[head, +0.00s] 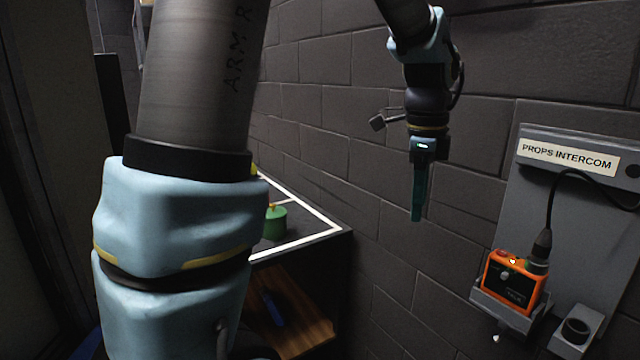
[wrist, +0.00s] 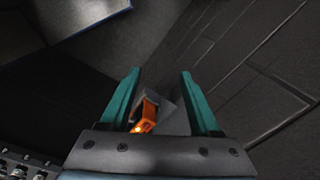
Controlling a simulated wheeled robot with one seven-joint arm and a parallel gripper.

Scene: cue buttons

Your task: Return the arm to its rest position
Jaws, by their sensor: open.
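My arm fills the left of the head view and reaches over to the right. My gripper (head: 417,215) hangs pointing down in front of the dark block wall, left of the intercom panel. In the wrist view my gripper (wrist: 160,80) shows two teal fingers spread apart with nothing between their tips. The gripper is open and empty. It touches nothing that I can see. Part of the scene behind my arm is hidden.
A grey panel labelled PROPS INTERCOM (head: 521,205) is on the wall at right, with an orange box (head: 512,284) in a holder; orange also shows in the wrist view (wrist: 143,117). A dark table with white edging (head: 318,233) bears a green button (head: 274,224).

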